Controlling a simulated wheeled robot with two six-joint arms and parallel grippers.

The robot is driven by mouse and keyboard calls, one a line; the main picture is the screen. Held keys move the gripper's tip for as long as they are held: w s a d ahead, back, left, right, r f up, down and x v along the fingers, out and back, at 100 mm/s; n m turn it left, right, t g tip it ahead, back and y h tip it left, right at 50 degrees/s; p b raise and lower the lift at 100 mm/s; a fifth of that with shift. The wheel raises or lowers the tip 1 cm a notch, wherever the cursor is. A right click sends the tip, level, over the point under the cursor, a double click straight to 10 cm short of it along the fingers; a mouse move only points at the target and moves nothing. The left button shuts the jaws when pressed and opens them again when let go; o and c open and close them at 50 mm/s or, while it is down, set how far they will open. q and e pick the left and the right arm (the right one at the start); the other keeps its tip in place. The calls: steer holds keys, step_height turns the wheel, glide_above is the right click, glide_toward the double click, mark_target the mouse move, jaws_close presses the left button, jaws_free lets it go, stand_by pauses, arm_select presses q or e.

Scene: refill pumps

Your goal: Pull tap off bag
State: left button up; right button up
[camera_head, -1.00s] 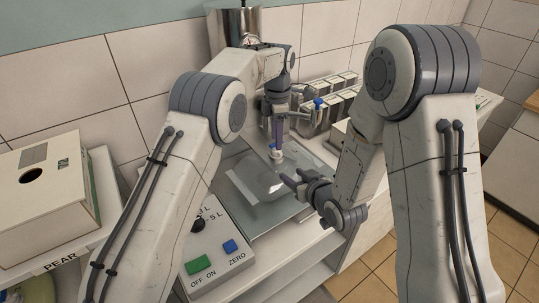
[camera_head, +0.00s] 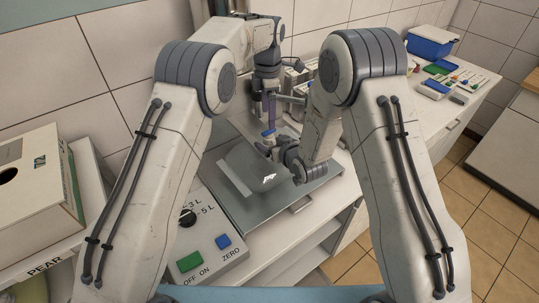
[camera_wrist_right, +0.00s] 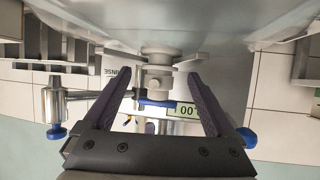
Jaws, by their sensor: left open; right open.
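The clear bag (camera_head: 240,163) lies on the grey scale plate (camera_head: 262,217). The tap (camera_wrist_right: 156,80), whitish with a blue lever (camera_wrist_right: 157,102), sits at the bag's neck in the right wrist view. My right gripper (camera_wrist_right: 152,76) is open, with one dark finger on each side of the tap and gaps visible beside it. In the head view the right gripper (camera_head: 264,147) is low at the tap and hides most of it. My left gripper (camera_head: 268,122) is open above the tap, fingers pointing down; whether it touches the tap cannot be told.
The scale's control panel (camera_head: 213,232) is in front. A PEAR box (camera_head: 35,190) stands at left. A tiled wall is behind. White labelled units stand behind the right arm. A blue bin (camera_head: 430,43) and small coloured items lie on the far right counter.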

mark_target(267, 132)
steer(key=shift+f, duration=0.1)
arm_select(q)
steer(key=shift+d, duration=0.1)
arm_select(e)
jaws_close()
arm_select(q)
steer(key=c, duration=0.5)
steer(key=shift+s+a+r+h, duration=0.2)
steer(key=shift+a+r+h, duration=0.1)
steer(key=shift+r+h, duration=0.1)
steer(key=s+a+r+n+t+h, duration=0.3)
steer(key=a+n, duration=0.1)
steer(key=n, duration=0.1)
steer(key=x, duration=1.2)
steer(key=shift+f, duration=0.15)
